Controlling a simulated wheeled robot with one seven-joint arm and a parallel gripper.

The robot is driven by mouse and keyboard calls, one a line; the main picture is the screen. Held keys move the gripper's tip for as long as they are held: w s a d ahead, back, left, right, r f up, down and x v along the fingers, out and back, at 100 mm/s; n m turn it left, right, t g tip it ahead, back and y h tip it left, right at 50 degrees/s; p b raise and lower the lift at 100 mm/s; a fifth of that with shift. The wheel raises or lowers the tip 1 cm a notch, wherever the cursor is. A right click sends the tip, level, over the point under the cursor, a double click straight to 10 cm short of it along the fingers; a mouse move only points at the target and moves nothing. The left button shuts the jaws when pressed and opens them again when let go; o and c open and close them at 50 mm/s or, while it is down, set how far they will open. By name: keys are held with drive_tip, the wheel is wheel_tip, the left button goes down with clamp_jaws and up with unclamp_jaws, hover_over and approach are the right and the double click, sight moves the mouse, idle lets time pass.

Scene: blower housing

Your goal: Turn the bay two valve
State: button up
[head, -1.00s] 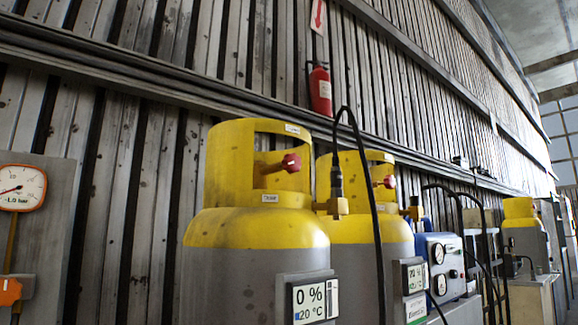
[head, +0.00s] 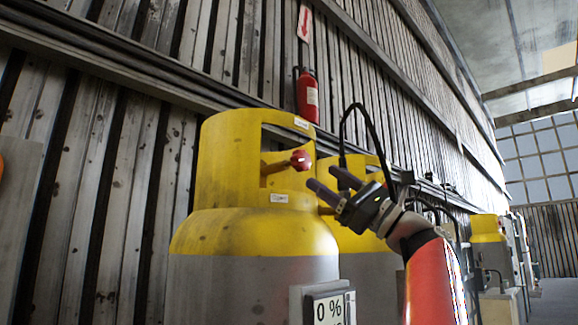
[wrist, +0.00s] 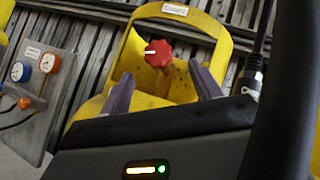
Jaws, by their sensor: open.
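In the head view a grey cylinder with a yellow collar (head: 225,165) stands in front, its red valve knob (head: 300,160) in the collar opening. A second yellow-collared cylinder (head: 358,240) stands behind to the right, partly hidden by my arm; its knob is not visible. My gripper (head: 328,180) is open and empty, its fingers pointing up-left, just right of and below the front knob in the picture. In the wrist view a red knob (wrist: 158,52) inside a yellow collar (wrist: 205,35) lies ahead, between and beyond my open fingers (wrist: 160,70). The small labels are unreadable, so I cannot tell which bay is which.
A black hose (head: 375,125) loops above the second cylinder; a dark hose (wrist: 256,50) shows right of the wrist-view collar. A gauge panel (wrist: 45,80) is at that view's left. A fire extinguisher (head: 307,95) hangs on the slatted wall. A display (head: 328,308) fronts the first cylinder.

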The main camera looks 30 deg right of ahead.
sight(307, 166)
drive_tip(key=p+x, duration=0.3)
drive_tip(key=x, duration=0.4)
drive_tip(key=shift+w+a+r, duration=0.15)
drive_tip(key=shift+a+r, duration=0.1)
drive_tip(key=shift+c, duration=0.4)
drive_tip(key=c, duration=0.9)
